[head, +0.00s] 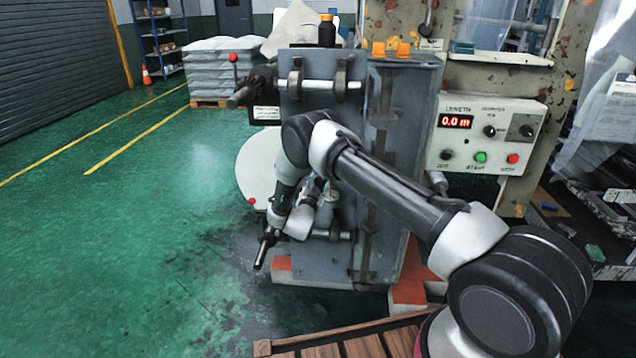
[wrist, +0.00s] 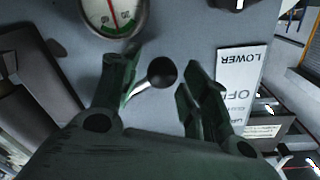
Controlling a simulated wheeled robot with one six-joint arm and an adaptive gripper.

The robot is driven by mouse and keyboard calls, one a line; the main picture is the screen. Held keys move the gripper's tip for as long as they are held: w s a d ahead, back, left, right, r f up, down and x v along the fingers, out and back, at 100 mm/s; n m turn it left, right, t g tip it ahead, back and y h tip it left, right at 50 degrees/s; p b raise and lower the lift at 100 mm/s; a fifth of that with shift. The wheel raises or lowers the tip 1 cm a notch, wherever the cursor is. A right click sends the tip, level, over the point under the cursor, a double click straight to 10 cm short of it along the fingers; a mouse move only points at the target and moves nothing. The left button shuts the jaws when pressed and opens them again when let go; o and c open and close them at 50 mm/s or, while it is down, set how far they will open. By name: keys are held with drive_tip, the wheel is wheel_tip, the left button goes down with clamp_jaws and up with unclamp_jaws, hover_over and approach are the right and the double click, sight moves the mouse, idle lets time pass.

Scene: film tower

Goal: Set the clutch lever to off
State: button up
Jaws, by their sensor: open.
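In the wrist view a lever with a round black knob (wrist: 162,72) and a bright metal stem stands out from a grey panel. I take it to be the clutch lever. My gripper (wrist: 163,78) is open, with one dark green finger on each side of the knob. Gaps show between the knob and both fingers; its depth between them is hard to judge. A white label plate (wrist: 238,85) right of the fingers appears upside down and reads "LOWER" and partly "OFF". In the head view my arm hides the lever, and the fingers cannot be made out.
A round gauge (wrist: 115,12) sits on the panel near the left finger. In the head view the grey machine cabinet (head: 395,130) stands behind my arm, with a control box (head: 487,135) reading 0.0 m at right. Green floor (head: 120,220) lies open at left.

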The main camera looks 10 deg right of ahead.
drive_tip(key=shift+x, duration=1.25)
drive_tip(key=shift+c, duration=0.3)
clamp_jaws()
